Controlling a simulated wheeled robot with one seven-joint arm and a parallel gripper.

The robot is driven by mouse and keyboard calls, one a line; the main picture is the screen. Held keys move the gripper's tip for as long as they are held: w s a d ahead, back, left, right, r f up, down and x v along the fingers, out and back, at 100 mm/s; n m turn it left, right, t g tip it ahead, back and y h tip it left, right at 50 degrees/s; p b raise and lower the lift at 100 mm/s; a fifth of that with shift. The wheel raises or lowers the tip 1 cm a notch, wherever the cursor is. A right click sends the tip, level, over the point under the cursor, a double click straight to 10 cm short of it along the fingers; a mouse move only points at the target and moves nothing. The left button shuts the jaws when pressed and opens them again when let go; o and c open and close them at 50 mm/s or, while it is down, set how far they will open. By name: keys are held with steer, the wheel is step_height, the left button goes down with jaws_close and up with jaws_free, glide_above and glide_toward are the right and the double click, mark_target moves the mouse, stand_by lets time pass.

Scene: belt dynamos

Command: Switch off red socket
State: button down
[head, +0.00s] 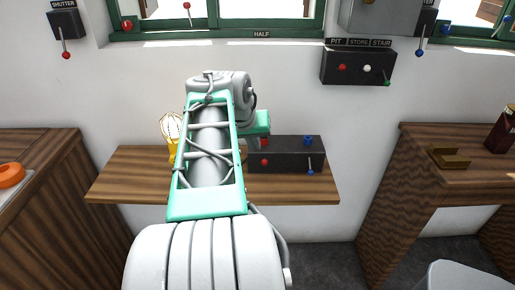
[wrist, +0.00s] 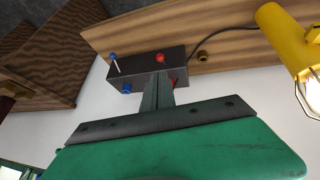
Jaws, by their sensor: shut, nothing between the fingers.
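A black box (head: 287,155) stands on a wooden shelf and also shows in the wrist view (wrist: 140,74). Its red side has a red knob (head: 265,162), seen in the wrist view too (wrist: 160,58), and a red socket (wrist: 174,84) partly hidden by my fingers. Its other side has a blue socket (head: 308,141) and a blue-tipped lever (head: 310,171). My gripper (wrist: 157,88) is shut and empty, its fingertips in front of the box by the red side. I cannot tell whether they touch it. In the head view my arm partly covers the gripper.
A yellow caged lamp (head: 172,130) stands left on the shelf (head: 120,180), its cable running toward the box. A labelled panel (head: 357,68) with several coloured knobs hangs above right. A shutter lever (head: 65,45) is on the left wall. A wooden desk (head: 420,180) stands right.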

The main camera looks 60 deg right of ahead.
mark_target(264, 161)
steer(key=x, duration=1.2)
steer(key=shift+f, duration=0.1)
